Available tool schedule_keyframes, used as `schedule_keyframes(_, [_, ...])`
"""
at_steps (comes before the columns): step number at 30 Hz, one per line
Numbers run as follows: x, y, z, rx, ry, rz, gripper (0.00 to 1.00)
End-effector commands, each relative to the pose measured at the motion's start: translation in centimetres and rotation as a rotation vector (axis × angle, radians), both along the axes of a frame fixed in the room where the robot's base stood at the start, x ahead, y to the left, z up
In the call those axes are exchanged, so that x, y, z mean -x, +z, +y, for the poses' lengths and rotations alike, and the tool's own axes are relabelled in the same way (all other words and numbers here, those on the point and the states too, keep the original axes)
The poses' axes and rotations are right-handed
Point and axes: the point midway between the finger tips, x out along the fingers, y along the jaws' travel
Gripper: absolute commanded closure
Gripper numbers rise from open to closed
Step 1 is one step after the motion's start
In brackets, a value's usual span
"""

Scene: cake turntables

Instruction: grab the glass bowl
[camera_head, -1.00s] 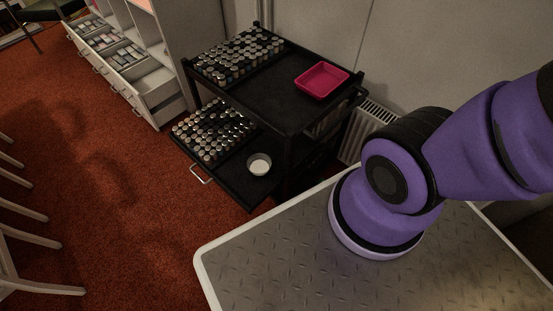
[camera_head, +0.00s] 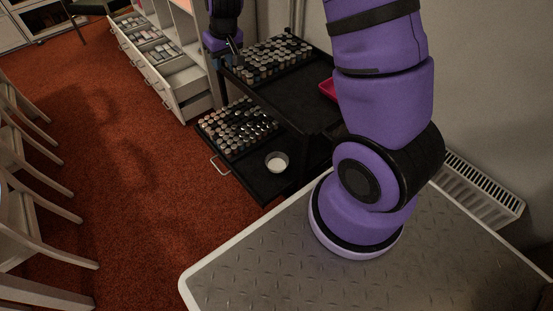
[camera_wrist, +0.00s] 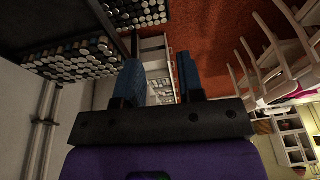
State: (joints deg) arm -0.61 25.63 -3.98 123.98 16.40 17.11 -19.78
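The glass bowl (camera_head: 277,161) is small and round, with something white in it. It stands on the front right of the pulled-out lower drawer (camera_head: 262,186) of a black cart. My gripper (camera_head: 232,48) shows at the top of the head view, above and left of the cart's top and well apart from the bowl. In the wrist view my gripper (camera_wrist: 160,75) has its two blue fingers spread, with nothing held between them. I cannot make out the bowl in the wrist view.
Rows of small jars fill the left of the cart's top (camera_head: 283,98) and of the drawer. A pink tray (camera_head: 327,89) is partly hidden behind my arm. A cabinet with open drawers (camera_head: 186,88) stands left of the cart. Chairs (camera_head: 30,215) stand at left; red carpet between is clear.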

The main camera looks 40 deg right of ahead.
Motion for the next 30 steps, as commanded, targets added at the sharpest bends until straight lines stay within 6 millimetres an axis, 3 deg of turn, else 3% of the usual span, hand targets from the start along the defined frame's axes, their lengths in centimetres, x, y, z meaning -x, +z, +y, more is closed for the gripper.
schedule_keyframes(1, [-0.5, -2.4, -0.3, 0.007, -0.001, 0.018, 0.65])
schedule_keyframes(6, [-1.8, -9.5, -1.2, 0.038, -0.003, 0.05, 0.65])
schedule_keyframes(14, [-1.7, -20.9, -2.8, 0.098, 0.003, 0.103, 0.65])
schedule_keyframes(24, [2.5, -35.9, -5.4, 0.196, 0.026, 0.18, 0.65])
schedule_keyframes(30, [5.5, -42.1, -6.6, 0.245, 0.046, 0.213, 0.65])
